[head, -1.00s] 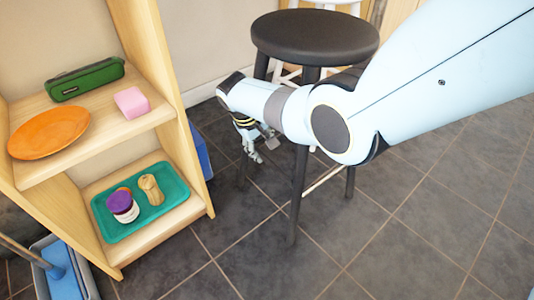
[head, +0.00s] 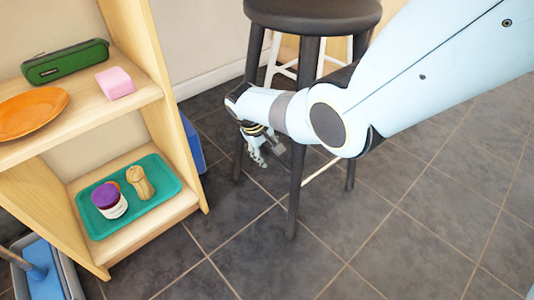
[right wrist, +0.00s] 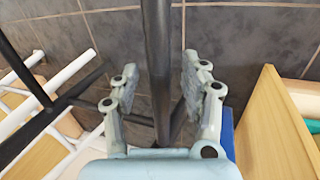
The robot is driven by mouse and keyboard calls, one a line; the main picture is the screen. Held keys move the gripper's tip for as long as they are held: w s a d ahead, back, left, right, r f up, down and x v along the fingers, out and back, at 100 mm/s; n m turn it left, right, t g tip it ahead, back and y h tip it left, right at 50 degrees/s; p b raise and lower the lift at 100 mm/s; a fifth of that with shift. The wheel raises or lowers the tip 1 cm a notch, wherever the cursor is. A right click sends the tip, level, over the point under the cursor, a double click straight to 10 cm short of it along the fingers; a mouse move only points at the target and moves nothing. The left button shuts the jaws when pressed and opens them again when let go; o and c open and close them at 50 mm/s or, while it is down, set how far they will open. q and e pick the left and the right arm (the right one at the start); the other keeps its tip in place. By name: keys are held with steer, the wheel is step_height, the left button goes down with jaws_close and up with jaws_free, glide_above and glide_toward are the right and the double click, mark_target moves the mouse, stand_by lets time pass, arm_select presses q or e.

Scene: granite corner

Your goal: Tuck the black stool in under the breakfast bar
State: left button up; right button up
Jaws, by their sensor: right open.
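The black stool (head: 312,14) stands upright on the tiled floor, its round seat cut by the top edge in the head view. My right gripper (head: 266,148) is low among the stool's legs, below the seat. In the right wrist view a black stool leg (right wrist: 157,60) runs between the two open fingers of that gripper (right wrist: 158,85), with gaps on both sides. The fingers are not closed on it. My left gripper is not in view. I cannot make out the breakfast bar with certainty.
A white stool (head: 283,72) stands behind the black one, near the wall. At left is a wooden shelf (head: 150,70) with a green case, pink block, orange plate and teal tray (head: 172,188). A blue object (head: 192,145) is beside it. The floor (head: 370,240) in front is clear.

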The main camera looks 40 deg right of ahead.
jaws_close()
stand_by(0.3)
stand_by(0.5)
